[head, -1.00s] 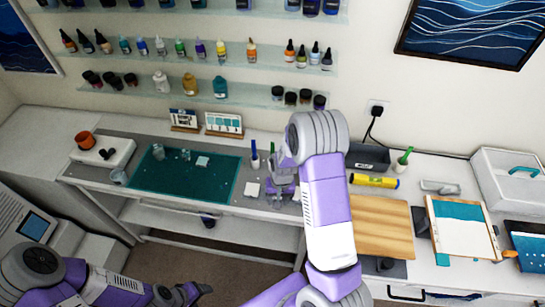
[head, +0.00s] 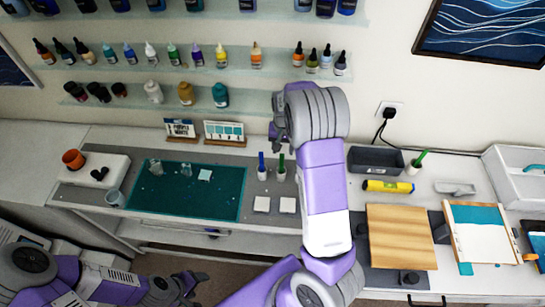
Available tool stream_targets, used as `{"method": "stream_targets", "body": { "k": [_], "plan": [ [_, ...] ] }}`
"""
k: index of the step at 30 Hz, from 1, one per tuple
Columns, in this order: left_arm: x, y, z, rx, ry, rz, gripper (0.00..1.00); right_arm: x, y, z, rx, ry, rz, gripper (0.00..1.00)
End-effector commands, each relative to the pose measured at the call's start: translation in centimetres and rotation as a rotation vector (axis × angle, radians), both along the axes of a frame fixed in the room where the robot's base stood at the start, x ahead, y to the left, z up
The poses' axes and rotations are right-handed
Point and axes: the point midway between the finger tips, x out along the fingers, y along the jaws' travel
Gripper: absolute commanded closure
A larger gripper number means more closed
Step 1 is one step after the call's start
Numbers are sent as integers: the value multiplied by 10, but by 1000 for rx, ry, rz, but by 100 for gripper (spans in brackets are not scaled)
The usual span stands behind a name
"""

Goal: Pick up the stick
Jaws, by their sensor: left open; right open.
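A blue stick (head: 261,160) and a green stick (head: 281,161) stand upright in small white holders on the back of the bench. Another green stick (head: 421,156) leans in a white holder further right. I cannot tell which stick is meant. My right gripper (head: 275,138) is raised near the two left sticks in the picture, apart from them, empty and open. My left gripper (head: 200,287) is low at the bottom left, in front of the bench, open and empty.
A teal mat (head: 195,205) holds small clear cups. Two white squares (head: 262,204) lie beside it. A wooden board (head: 400,237), yellow tube (head: 388,186) and dark tray (head: 374,160) are on the right. Bottle shelves (head: 200,68) hang behind.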

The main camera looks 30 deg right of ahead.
Motion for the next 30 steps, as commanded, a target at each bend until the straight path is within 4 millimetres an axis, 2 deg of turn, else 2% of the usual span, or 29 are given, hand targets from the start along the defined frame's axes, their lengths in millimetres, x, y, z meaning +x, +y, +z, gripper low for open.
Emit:
{"method": "stream_targets", "body": {
  "k": [10, 18, 27, 30],
  "plan": [
    [0, 0, 4, 0, 0, 1, 36, -3, 1, -33, 1, 4, 0, 53],
    [0, 0, 10, 0, 0, 1, 36, -5, 3, -71, 0, 3, 1, 53],
    [0, 0, 9, 0, 0, 0, 36, -5, 3, -76, 0, 0, 0, 53],
    [0, 0, 9, 0, 0, 1, 36, -5, 3, -76, 0, 0, 1, 66]
  ]
}}
